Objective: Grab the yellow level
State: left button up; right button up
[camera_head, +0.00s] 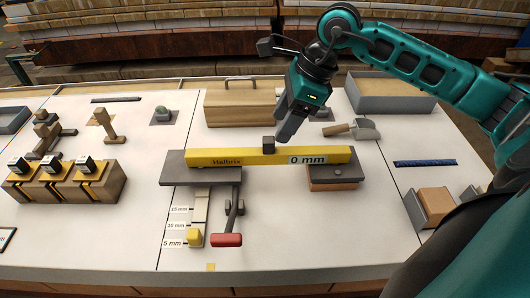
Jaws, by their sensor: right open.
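The yellow level (220,158) is a long bar marked "Halbrix" with a "0 mm" label. It lies across a grey slab (200,175) on its left and a grey-topped brown block (335,178) on its right. A small dark block (268,145) shows at the middle of its top edge. My right gripper (284,134) is open and points down just above and behind the level's middle. One finger shows clearly beside the dark block; I cannot tell whether it touches the level. My left gripper is out of view.
A red-handled mallet (227,240) and a stepped gauge (199,215) marked in mm lie in front. A wooden box (238,105) stands behind, and a trowel (355,129) lies behind right. Yellow-strapped blocks (65,180) stand left.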

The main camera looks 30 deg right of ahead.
aim_at(269, 139)
jog(key=x, duration=0.8)
jog(key=shift+w+a+f, duration=0.1)
jog(key=shift+w+a, duration=0.1)
jog(key=shift+a, duration=0.05)
grip_shut()
